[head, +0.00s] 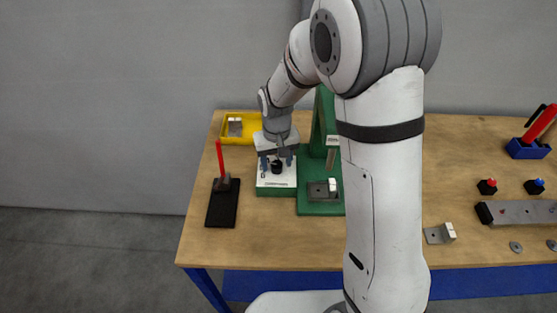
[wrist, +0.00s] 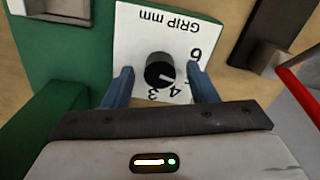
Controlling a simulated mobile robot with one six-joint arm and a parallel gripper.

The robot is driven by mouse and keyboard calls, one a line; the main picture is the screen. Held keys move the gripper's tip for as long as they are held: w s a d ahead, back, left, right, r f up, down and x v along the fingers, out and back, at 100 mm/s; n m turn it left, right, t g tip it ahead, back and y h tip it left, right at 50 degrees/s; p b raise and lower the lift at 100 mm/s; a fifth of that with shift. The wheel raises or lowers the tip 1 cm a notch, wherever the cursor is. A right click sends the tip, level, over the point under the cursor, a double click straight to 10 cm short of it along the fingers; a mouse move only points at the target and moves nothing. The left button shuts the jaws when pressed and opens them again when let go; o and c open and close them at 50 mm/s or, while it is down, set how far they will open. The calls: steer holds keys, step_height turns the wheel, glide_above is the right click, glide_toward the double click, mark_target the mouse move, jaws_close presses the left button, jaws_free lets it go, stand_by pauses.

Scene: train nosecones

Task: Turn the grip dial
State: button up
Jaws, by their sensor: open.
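The grip dial (wrist: 160,71) is a round black knob with a white pointer line, on a white plate (wrist: 135,28) printed "GRIP mm" with numbers around the knob. In the wrist view the text is upside down, and the pointer aims to the lower right, between the 4 and the 6. My gripper (wrist: 160,80) is open, with one blue finger on each side of the knob; I cannot tell whether they touch it. In the head view the dial (head: 277,167) sits on a green-based box (head: 277,191), with my gripper (head: 276,162) right above it.
A red lever on a black base (head: 222,205) stands left of the box. A yellow tray (head: 225,129) with a metal part is behind. A green press-like fixture (head: 320,205) stands close on the right. Bare table (head: 280,245) lies in front.

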mark_target(277, 164)
step_height(277, 164, up, 8)
steer(key=shift+f+b, duration=0.1)
steer(key=shift+b, duration=0.45)
stand_by(0.4)
